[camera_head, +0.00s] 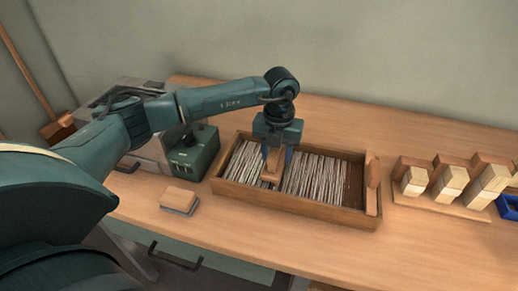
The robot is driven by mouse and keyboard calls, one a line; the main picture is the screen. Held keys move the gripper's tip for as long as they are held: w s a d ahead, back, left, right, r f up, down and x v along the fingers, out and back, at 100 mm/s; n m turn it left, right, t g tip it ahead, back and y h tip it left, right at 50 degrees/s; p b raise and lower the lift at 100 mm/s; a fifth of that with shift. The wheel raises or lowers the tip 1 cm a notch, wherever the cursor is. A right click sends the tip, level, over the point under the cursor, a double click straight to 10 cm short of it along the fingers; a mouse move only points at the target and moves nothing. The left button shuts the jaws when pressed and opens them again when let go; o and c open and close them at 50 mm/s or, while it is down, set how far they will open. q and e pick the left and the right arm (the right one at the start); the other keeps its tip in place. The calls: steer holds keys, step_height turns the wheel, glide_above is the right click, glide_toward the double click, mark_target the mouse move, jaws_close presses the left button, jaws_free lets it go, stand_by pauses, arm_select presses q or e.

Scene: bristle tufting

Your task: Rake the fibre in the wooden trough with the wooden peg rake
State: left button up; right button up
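The wooden trough (300,204) stands on the workbench, with pale grey-white fibre (315,176) lying in strands across it. The fibre lies on both sides of my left gripper, and the trough's right end shows bare floor. My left gripper (276,160) points down over the trough, left of its middle. Its fingers are on either side of a wooden piece, which looks like the peg rake (271,172), low among the fibre. Any pegs under it are hidden. My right gripper is out of view.
A wooden upright (373,178) stands at the trough's right end. A green box machine (193,152) is left of the trough, and a wood-topped block (180,198) lies in front of it. Several wooden blocks (450,180) and a blue bin (508,207) stand at right.

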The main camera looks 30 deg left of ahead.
arm_select(q)
steer(key=w+d+b, duration=0.1)
steer(key=d, duration=0.5)
steer(key=w+d+b, duration=0.1)
steer(key=w+d, duration=0.1)
steer(key=d, duration=0.4)
steer(key=w+d+b, duration=0.1)
steer(key=d+b, duration=0.1)
steer(key=d, duration=0.4)
steer(key=shift+w+d+f, duration=0.1)
steer(key=shift+w, duration=0.1)
steer(key=shift+d+r, duration=0.2)
steer(key=shift+d, duration=0.1)
steer(key=shift+d, duration=0.15)
steer(key=shift+d, duration=0.2)
steer(key=shift+r, duration=0.1)
steer(key=shift+s+a+p, duration=0.15)
steer(key=shift+a+p, duration=0.15)
steer(key=shift+a, duration=0.7)
steer(key=shift+a+f, duration=0.2)
steer(key=shift+a, duration=0.2)
